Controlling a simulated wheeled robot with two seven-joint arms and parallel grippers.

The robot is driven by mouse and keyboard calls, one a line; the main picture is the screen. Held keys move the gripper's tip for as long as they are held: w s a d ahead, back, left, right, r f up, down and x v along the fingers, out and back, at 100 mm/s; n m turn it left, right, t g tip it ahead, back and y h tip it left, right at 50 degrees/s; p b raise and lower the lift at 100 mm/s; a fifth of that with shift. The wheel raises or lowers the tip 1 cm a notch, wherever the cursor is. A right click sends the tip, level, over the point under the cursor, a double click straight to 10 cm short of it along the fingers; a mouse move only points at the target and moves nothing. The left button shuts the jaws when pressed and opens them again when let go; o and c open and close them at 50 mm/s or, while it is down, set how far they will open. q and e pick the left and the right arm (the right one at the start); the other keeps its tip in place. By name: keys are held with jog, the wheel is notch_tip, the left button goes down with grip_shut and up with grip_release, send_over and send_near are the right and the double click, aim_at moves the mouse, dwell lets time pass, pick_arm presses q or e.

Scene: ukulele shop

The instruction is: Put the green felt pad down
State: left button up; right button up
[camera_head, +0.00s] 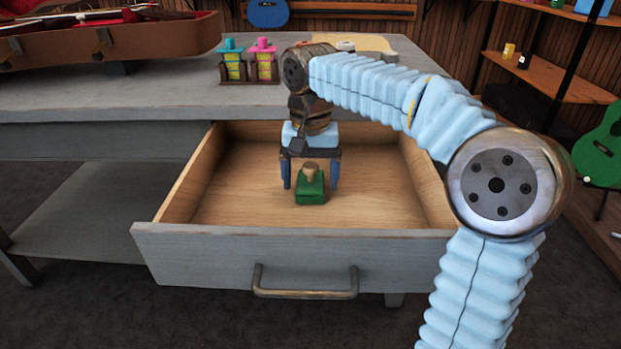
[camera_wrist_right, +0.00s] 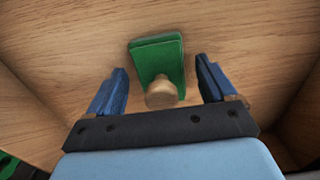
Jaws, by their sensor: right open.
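The green felt pad (camera_head: 311,189) has a light wooden knob on top and is in the open drawer (camera_head: 226,207), on or close to its wooden floor. In the right wrist view the pad (camera_wrist_right: 157,56) shows between and beyond the fingertips. My right gripper (camera_head: 311,185) reaches down into the drawer, its blue fingers on either side of the pad. In the wrist view the gripper (camera_wrist_right: 160,82) is open, with a gap between each finger and the knob. My left gripper is not in view.
The drawer's grey front with its bar handle (camera_head: 304,293) and its side walls surround my right gripper. On the grey tabletop (camera_head: 150,97) are an open brown instrument case (camera_head: 130,45) and small pink and teal items in a holder (camera_head: 247,70). The drawer floor around the pad is clear.

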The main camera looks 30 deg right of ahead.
aim_at(310, 167)
notch_tip(310, 167, up, 10)
jog(key=p, duration=0.3)
jog(key=shift+r, duration=0.6)
